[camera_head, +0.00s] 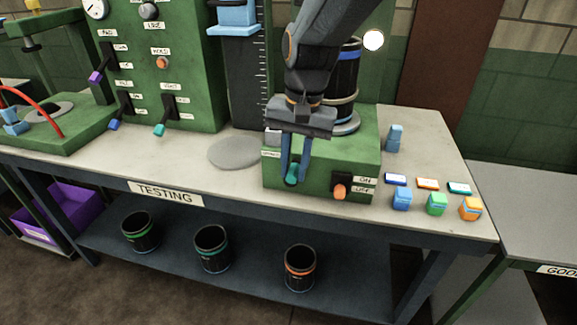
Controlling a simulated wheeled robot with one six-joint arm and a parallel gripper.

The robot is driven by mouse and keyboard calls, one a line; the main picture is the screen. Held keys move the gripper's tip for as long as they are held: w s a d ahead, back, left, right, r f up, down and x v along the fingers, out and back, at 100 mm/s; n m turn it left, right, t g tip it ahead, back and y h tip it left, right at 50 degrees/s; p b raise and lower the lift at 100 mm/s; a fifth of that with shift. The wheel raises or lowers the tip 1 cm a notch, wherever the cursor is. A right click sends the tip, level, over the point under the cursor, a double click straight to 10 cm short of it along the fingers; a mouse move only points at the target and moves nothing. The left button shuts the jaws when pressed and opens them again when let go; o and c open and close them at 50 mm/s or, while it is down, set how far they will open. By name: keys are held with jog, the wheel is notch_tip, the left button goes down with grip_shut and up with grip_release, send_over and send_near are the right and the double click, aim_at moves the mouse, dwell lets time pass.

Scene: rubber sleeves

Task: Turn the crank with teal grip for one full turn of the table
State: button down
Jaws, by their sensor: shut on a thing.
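A green box (325,185) stands on the bench with a grey round table (346,129) on its top. A dark drum with blue and tan bands (346,85) stands on that table, partly hidden by my arm. The teal grip (292,174) of the crank is at the left of the box's front face. My gripper (296,176) points down there, with its two blue-grey fingers shut on the teal grip. The rest of the crank is hidden behind the fingers.
An orange-knobbed switch (340,192) marked ON and OFF is on the same front face, right of my gripper. Small blue, green and orange pieces stand at the bench's right end. A flat grey disc (234,152) lies left of the box. A tall green panel (160,60) with levers stands behind.

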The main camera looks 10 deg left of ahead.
jog(key=d+f+y+b, duration=0.3)
jog(key=y+b, duration=0.6)
jog(key=b, duration=0.9)
jog(key=shift+d+f+t, duration=0.25)
jog(key=shift+d+t, duration=0.15)
jog(key=shift+d, duration=0.55)
jog(key=shift+s+y+b, duration=0.15)
jog(key=shift+y+b, duration=0.15)
jog(key=shift+b, duration=0.2)
jog(key=c, duration=1.5)
grip_release()
jog(key=shift+c, duration=0.2)
jog(key=shift+v, duration=3.95)
